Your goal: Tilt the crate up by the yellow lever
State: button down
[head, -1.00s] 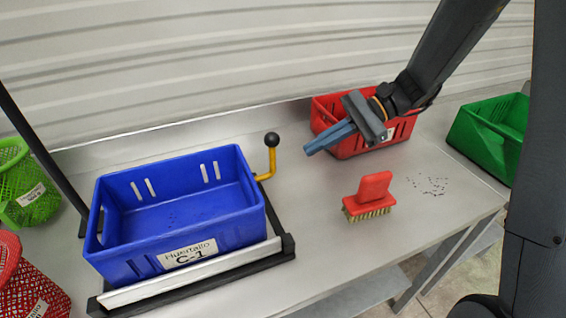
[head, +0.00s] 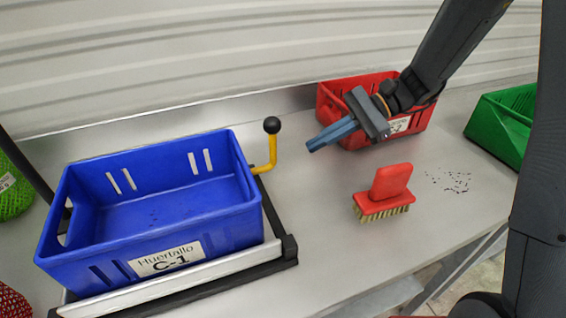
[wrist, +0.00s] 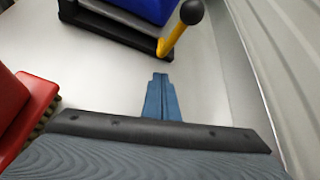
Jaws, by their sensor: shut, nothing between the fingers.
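The blue crate (head: 150,215) labelled C-1 sits level on a black tilting frame (head: 285,245) at the left of the table. The yellow lever (head: 272,155) with a black ball knob (head: 272,125) stands upright at the crate's right side. In the wrist view the lever (wrist: 172,42) and knob (wrist: 191,12) show at the top, beyond the fingertips. My gripper (head: 312,147) is shut and empty, with its blue fingers pointing left toward the lever, apart from it. The shut fingers also show in the wrist view (wrist: 159,78).
A red brush (head: 388,190) stands on the table in front of my gripper. A red crate (head: 350,100) is behind my gripper, and a green crate (head: 500,125) is at the right. Green and red net bags are at the far left. The table between lever and brush is clear.

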jog(key=p+x, duration=0.2)
jog(key=x, duration=0.8)
jog(key=shift+s+r, duration=0.1)
